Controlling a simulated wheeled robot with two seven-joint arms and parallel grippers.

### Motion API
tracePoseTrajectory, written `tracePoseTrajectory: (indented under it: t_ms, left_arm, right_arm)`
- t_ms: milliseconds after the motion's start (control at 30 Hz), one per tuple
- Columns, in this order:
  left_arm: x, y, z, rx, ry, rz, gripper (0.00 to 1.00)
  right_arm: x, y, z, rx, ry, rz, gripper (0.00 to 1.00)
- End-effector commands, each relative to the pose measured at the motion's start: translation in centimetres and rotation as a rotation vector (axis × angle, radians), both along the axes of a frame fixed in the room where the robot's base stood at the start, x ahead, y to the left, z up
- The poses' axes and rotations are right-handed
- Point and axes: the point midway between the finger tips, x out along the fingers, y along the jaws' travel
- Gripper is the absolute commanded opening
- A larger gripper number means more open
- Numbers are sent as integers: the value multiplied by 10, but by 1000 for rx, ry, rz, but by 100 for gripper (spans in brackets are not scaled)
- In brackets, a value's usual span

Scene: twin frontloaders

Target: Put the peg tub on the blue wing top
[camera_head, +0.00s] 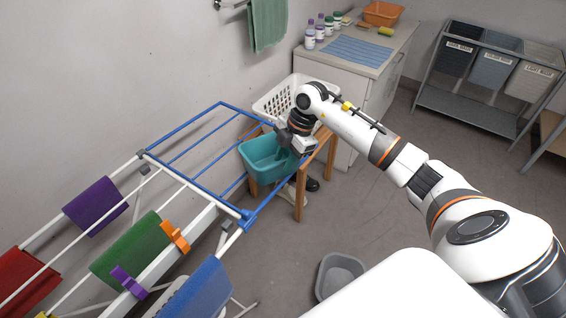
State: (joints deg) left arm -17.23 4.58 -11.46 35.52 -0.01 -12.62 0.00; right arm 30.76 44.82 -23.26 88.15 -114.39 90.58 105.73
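A teal tub (262,172), which looks like the peg tub, sits at the left end of a small wooden stand, beside the right end of the drying rack's blue wing (191,187). Its contents are mostly hidden. My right gripper (288,151) is at the tub's right side, with its fingers over or inside the rim. I cannot tell whether they close on it. The blue wing is spread out level, an open frame of blue bars with no cloth on it. My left gripper is not in view.
A white laundry basket (272,104) stands behind the tub. Coloured cloths, including a green one (131,245), and pegs hang on the rack's white rails. A grey basin (341,274) is on the floor. A counter (340,74) with bottles stands at the back.

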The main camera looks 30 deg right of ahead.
Motion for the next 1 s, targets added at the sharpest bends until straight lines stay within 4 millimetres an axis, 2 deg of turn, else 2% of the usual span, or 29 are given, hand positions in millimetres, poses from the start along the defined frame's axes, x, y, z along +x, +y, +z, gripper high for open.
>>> tracePoseTrajectory:
  t_ms: [300, 500, 667, 1000]
  left_arm:
    - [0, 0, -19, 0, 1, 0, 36]
    - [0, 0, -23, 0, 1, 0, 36]
    - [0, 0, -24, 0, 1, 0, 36]
    - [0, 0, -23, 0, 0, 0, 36]
  right_arm:
    - [-8, -21, 63, -4, -5, -1, 30]
    - [-11, -29, 89, -2, -2, -2, 30]
    - [-12, -30, 96, 0, 0, -1, 30]
    - [-12, -30, 96, 0, 0, -1, 30]
